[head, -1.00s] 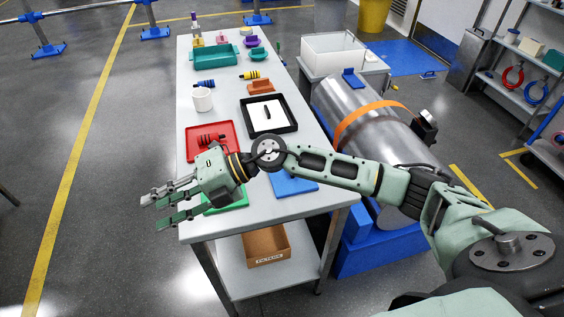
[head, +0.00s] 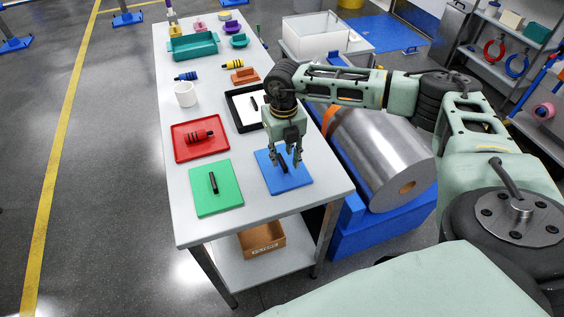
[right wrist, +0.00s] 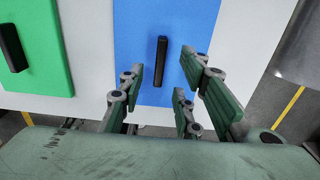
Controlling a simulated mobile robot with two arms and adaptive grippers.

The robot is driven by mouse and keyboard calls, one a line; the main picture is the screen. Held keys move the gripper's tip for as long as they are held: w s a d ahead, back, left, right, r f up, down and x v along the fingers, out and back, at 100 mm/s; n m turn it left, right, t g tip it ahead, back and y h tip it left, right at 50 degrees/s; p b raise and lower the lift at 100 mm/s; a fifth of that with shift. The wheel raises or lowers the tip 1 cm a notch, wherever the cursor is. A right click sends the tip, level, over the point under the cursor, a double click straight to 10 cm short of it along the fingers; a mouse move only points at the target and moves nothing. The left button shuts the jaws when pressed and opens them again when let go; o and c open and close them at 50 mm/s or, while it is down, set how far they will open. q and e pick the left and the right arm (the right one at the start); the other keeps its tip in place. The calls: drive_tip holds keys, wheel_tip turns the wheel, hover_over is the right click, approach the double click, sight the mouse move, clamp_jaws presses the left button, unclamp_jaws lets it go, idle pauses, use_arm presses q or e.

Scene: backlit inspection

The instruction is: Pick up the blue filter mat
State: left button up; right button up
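The blue filter mat (head: 292,182) lies flat at the front right of the table, with a black upright bar-like handle on it. In the right wrist view the mat (right wrist: 203,20) shows with its black handle (right wrist: 161,60) between the two sides of my gripper. My right gripper (head: 286,164) points down over the mat, and it also shows in the right wrist view (right wrist: 160,95). Its fingers are spread on either side of the handle with gaps showing, so it is open. My left gripper is not in view.
A green mat (head: 228,195) with a black handle lies just left of the blue one. Behind are a red tray (head: 184,150), a black-rimmed tray (head: 236,111) and a white mug (head: 184,96).

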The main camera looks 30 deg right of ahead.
sight(282, 164)
drive_tip(key=shift+f, duration=1.3)
clamp_jaws()
